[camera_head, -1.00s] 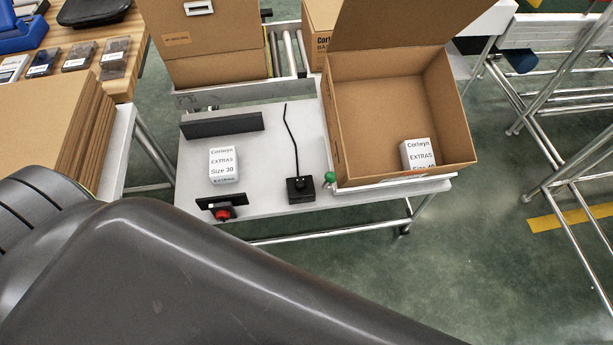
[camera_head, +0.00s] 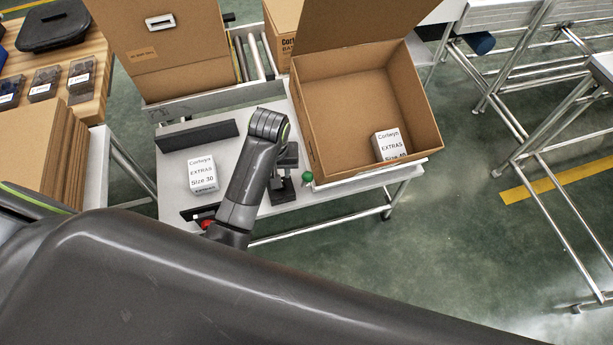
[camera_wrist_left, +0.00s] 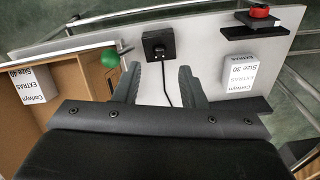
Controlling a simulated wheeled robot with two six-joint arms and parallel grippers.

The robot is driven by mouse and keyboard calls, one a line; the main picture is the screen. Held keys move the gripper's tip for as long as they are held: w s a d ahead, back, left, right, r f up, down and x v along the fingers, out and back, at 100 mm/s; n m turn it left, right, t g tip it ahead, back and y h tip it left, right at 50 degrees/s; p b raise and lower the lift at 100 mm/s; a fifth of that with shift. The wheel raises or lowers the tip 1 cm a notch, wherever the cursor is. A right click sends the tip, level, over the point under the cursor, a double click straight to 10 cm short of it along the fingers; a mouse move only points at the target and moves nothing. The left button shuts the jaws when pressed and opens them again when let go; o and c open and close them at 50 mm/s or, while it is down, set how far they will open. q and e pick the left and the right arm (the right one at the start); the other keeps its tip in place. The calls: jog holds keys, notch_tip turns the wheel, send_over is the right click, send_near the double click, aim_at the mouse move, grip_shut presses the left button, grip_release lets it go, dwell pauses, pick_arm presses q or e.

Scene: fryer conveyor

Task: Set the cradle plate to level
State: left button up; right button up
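A pale plate edge (camera_head: 372,174), which looks like the cradle plate, shows under the open carton (camera_head: 350,140). I cannot tell its tilt clearly. A green ball knob (camera_head: 307,177) sits at its near left corner, also in the left wrist view (camera_wrist_left: 110,59). A small black control box (camera_wrist_left: 158,43) with a cable stands on the table beside the knob; in the head view my arm partly covers it. My left gripper (camera_wrist_left: 162,75) is open and empty, its fingers pointing toward the control box. In the head view its fingers are hard to make out. My right gripper is not in view.
A white EXTRAS Size 30 block (camera_head: 202,174) and a black bar (camera_head: 197,135) stand on the table. A red button (camera_wrist_left: 259,11) is at the table's front edge. An EXTRAS Size 40 block (camera_head: 390,145) lies in the carton. Another carton (camera_head: 165,50) stands behind.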

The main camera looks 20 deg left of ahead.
pick_arm(q)
jog(key=g, duration=0.1)
send_near(307, 178)
jog(key=shift+n, duration=0.3)
jog(key=f, duration=0.4)
jog(key=w+f+b, duration=0.1)
jog(key=f, duration=0.8)
jog(key=shift+w+a, duration=0.15)
jog(key=shift+a, duration=0.25)
grip_shut()
jog(key=shift+w, duration=0.1)
